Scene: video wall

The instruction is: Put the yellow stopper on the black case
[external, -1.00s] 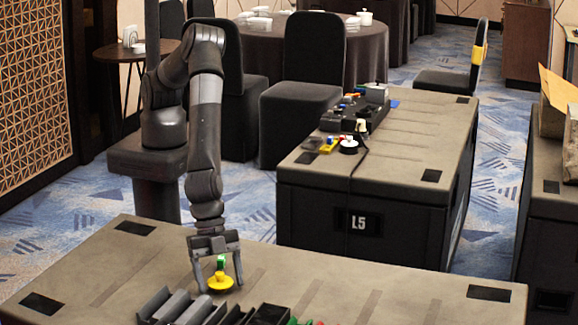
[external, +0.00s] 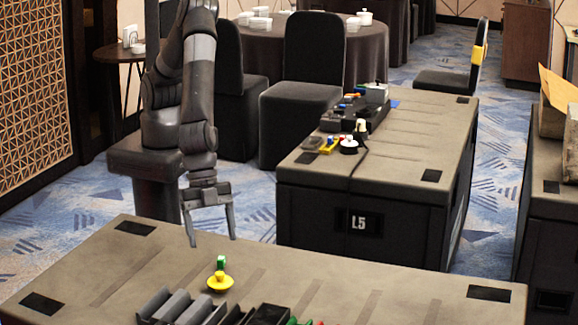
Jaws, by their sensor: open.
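The yellow stopper (external: 220,283) is a small round, wide-rimmed piece. It rests on the brownish-grey top of the near case (external: 340,276), just behind the dark rack. A small green block (external: 221,262) shows right above or behind it; I cannot tell if they touch. My gripper (external: 213,242) is open and empty, fingers pointing down, above and behind the stopper and apart from it. Another case, black-sided and marked L5 (external: 405,222), stands behind; I cannot tell which case is the task's black case.
A dark rack (external: 190,308) with slots and a black box (external: 270,314) stand at the near edge, with green and red pieces beside them. The near case's right side is clear. Small items and a black device (external: 350,112) lie on the L5 case.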

